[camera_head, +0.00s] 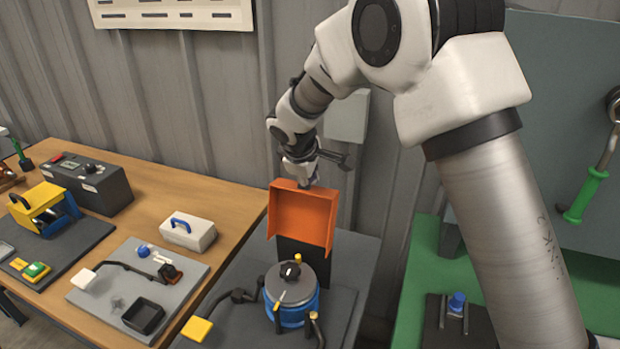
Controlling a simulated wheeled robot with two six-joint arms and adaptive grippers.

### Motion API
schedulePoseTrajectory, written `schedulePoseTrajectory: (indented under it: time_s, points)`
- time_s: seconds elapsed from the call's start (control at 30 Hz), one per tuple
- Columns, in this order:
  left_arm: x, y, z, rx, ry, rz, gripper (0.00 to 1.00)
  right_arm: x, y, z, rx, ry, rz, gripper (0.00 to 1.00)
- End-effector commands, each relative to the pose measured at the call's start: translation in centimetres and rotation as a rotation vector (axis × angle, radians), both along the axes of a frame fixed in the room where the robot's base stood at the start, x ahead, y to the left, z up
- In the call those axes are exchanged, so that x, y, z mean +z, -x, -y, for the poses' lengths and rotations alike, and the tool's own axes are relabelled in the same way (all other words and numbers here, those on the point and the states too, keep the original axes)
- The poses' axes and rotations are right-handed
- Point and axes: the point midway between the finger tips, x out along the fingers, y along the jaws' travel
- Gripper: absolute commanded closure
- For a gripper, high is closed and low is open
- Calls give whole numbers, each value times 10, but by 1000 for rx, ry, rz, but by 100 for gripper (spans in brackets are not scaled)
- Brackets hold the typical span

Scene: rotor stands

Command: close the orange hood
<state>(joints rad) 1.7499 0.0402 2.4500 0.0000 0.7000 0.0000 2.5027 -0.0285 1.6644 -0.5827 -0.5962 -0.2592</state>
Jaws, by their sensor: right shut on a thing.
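The orange hood (302,217) stands raised and open, its hollow side facing me, on a dark back plate (299,256). It rises behind a blue drum with a grey lid (291,291) and is clear of the drum. My right gripper (307,182) is at the hood's top edge, shut on it, with its arm coming down from the upper right. The fingertips are small and partly hidden at the edge. My left gripper is not in view.
The drum stands on a grey base with a yellow pedal (197,328) and bent pipes. A wooden table (178,183) at left holds a yellow-blue device (45,207), a white case (188,232) and a dark box (88,181). A green stand (420,262) is at right.

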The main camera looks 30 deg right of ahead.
Motion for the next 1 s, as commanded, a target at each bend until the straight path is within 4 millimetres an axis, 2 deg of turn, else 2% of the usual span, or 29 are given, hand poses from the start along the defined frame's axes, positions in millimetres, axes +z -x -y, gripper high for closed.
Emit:
schedulePoseTrajectory:
  time_s: [0.03, 0.2, 0.47, 0.73, 1.0]
  points:
    - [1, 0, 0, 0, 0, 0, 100, -12, 10, -3, -4, -2, -32, 100]
    - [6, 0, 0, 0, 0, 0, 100, -6, 19, -13, -7, -3, -32, 100]
    - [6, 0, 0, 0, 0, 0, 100, -7, 20, -14, -7, -3, -32, 100]
    - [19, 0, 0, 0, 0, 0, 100, 4, 34, -30, -5, 0, -31, 100]
    - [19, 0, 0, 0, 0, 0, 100, 5, 35, -33, -5, -2, -27, 100]
